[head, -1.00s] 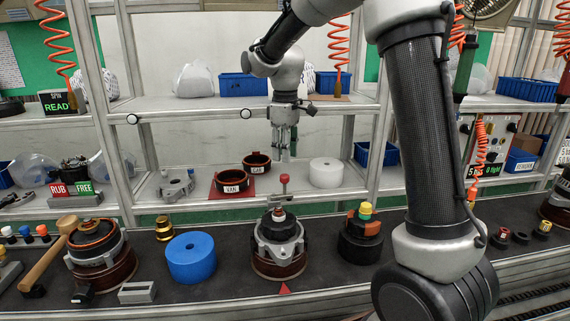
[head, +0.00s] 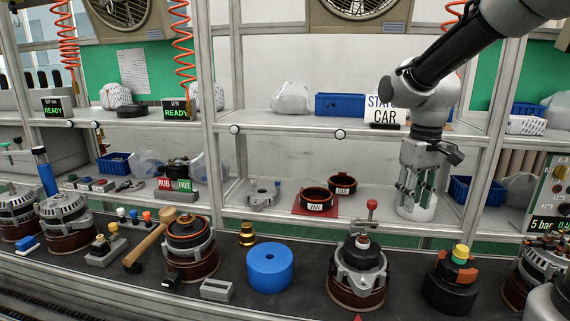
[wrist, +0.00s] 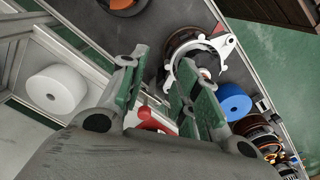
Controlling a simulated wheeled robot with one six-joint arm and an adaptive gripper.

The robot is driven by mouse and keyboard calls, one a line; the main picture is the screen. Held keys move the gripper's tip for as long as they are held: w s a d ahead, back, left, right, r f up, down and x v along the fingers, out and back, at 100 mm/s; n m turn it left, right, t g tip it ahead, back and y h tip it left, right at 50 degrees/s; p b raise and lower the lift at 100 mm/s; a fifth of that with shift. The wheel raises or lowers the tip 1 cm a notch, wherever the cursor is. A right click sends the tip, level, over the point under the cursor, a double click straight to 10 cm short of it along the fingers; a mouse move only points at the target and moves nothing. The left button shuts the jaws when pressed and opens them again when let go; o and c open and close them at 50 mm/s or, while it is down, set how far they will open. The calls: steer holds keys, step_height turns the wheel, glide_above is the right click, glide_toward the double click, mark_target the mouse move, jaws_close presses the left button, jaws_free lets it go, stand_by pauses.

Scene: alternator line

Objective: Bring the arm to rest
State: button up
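My arm comes in from the top right in the head view and bends down at the wrist. My gripper (head: 413,188) points downward in front of the lower shelf and covers part of the white roll (head: 421,212). In the wrist view its two green-padded fingers (wrist: 158,78) stand apart with nothing held between them. A red part on a white piece (wrist: 152,118) shows beyond the gap. The white roll (wrist: 55,89) lies to the left in that view, apart from the fingers. I cannot tell from these frames whether the arm is still moving.
Shelf posts (head: 487,150) and a STATOR CAR sign (head: 385,108) are close to my arm.

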steer(key=s+d+r+m+t, duration=0.1)
steer(key=s+d+r+t, duration=0.1)
steer(key=s, duration=0.6)
steer(key=s+d+r+m+t, duration=0.2)
steer(key=s+d, duration=0.2)
steer(key=s, duration=0.5)
steer(key=shift+d+r, duration=0.2)
steer(key=shift+r, duration=0.1)
stand_by(0.8)
